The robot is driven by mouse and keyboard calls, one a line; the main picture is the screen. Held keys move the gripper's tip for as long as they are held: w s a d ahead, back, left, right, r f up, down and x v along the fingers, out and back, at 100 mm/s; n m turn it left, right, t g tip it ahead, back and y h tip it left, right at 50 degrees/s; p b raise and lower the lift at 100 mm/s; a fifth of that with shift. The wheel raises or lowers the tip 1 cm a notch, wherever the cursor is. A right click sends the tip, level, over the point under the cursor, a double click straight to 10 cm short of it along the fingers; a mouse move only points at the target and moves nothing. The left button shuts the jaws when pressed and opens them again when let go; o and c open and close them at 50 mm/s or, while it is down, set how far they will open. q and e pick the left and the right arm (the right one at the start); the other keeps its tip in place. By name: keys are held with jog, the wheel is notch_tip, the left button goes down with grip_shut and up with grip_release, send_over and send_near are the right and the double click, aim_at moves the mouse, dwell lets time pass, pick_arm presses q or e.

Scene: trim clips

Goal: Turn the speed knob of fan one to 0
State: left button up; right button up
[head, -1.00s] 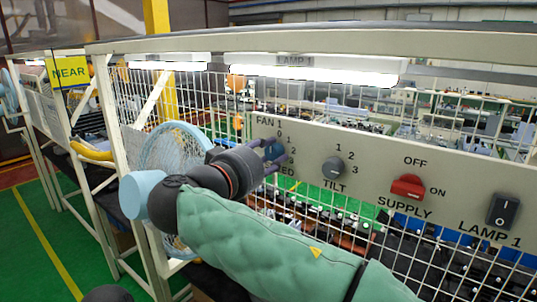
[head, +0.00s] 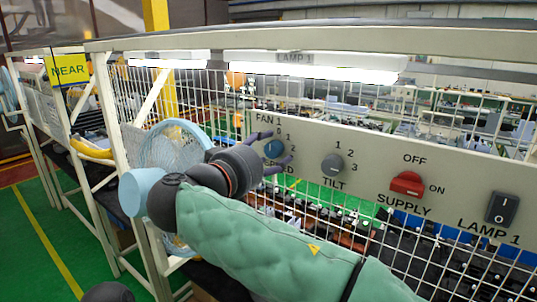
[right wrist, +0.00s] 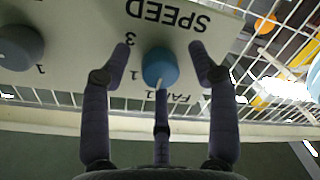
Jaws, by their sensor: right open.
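The blue round speed knob (head: 273,149) of fan one is on the grey panel, under the FAN 1 label and ringed by numbers. In the right wrist view the knob (right wrist: 160,66) shows upside down between my fingers. A thin pale mark shows at its edge on the FAN 1 side; the 0 cannot be made out there. My right gripper (head: 280,147) is open, its fingertips spread on either side of the knob with gaps showing in the wrist view. The middle part of the gripper hides some of the panel. My left gripper is not in view.
To the right on the panel (head: 370,142) are a grey TILT knob (head: 334,165), a red SUPPLY switch (head: 407,185) and a black LAMP 1 rocker (head: 502,208). A light blue fan (head: 175,143) stands behind my right wrist. A wire mesh fence surrounds the panel.

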jog(key=v, duration=1.2)
jog(key=shift+w, duration=0.1)
